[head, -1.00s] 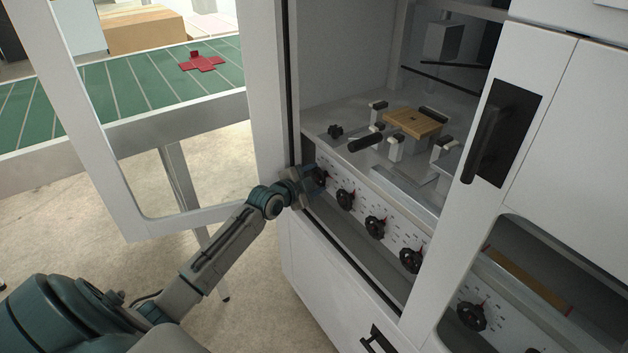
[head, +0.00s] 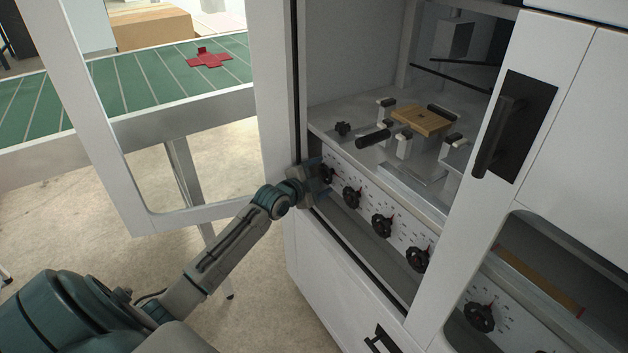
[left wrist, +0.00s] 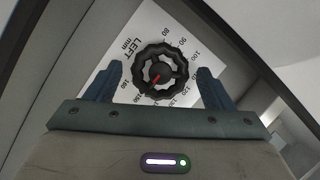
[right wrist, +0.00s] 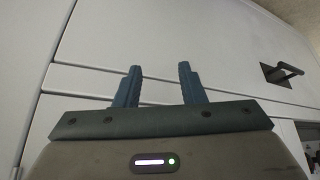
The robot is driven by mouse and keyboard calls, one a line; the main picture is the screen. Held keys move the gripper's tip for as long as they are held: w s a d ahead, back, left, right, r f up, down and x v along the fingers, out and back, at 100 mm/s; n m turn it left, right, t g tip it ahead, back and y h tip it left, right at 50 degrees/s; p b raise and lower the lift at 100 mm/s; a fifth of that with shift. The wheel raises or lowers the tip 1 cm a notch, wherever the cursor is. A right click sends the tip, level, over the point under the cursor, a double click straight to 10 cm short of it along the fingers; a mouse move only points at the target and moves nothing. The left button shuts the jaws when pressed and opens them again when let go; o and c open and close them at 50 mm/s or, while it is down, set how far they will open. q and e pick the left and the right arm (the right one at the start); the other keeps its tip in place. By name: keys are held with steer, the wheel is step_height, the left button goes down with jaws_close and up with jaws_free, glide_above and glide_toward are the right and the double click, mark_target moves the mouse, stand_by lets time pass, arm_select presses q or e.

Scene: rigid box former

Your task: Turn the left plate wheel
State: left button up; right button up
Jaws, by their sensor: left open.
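The left plate wheel (left wrist: 160,69) is a black scalloped hand wheel with a red pointer, on a white scale plate (left wrist: 205,92) marked LEFT mm. In the head view the wheel (head: 327,174) is the farthest left of the row on the sloped panel. My left gripper (left wrist: 159,82) is open, with one blue finger on each side of the wheel; a gap shows on both sides, and I cannot tell any contact. In the head view this gripper (head: 318,178) partly covers the wheel. My right gripper (right wrist: 158,85) is open and empty before white cabinet fronts.
More black wheels (head: 382,225) sit along the panel to the right. Above it is a machine bed with a wooden block (head: 423,121). An open white door frame (head: 200,212) stands left of my arm. A green conveyor (head: 150,80) holds a red cross-shaped blank (head: 209,60).

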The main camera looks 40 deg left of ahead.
arm_select(q)
steer(key=p+v, duration=0.2)
steer(key=v, duration=0.8)
steer(key=shift+s, duration=0.25)
arm_select(e)
steer(key=shift+s+d+r+g+h, duration=0.25)
steer(key=shift+s+d+r+g, duration=0.2)
steer(key=shift+r, duration=0.15)
steer(key=shift+s+d+r+g+h, duration=0.25)
steer(key=shift+s+d+r+g, duration=0.1)
steer(key=shift+d+r+g, duration=0.15)
